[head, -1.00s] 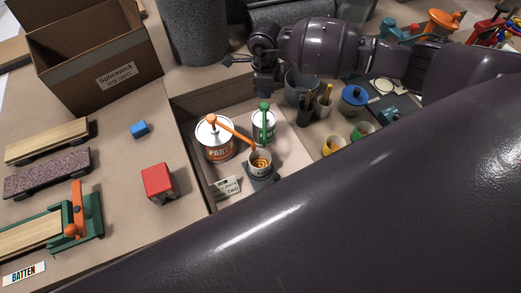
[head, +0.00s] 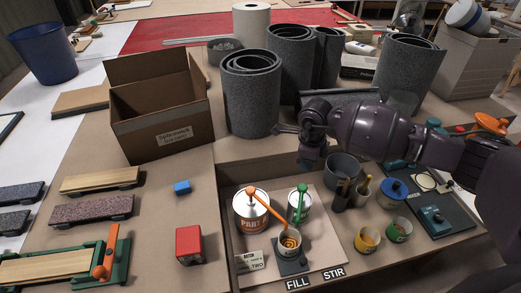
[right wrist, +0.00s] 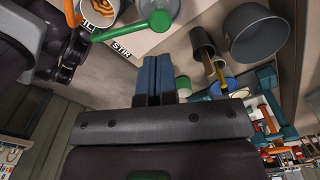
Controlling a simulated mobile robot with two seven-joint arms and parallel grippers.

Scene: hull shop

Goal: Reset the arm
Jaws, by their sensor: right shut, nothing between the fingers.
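My right arm reaches in from the right edge in the head view. My right gripper (head: 306,165) is shut and empty, and hangs above the back edge of the tray with the cans. In the right wrist view its blue fingers (right wrist: 152,78) are together with nothing between them. My left gripper is not in view.
Below are an orange-labelled paint can (head: 252,212), a green-handled can (head: 299,204), a cup (head: 289,243) and a grey pot (head: 341,168). Grey rolls (head: 250,95) stand behind the gripper. An open cardboard box (head: 160,115), a blue block (head: 182,187) and a red block (head: 189,244) are left.

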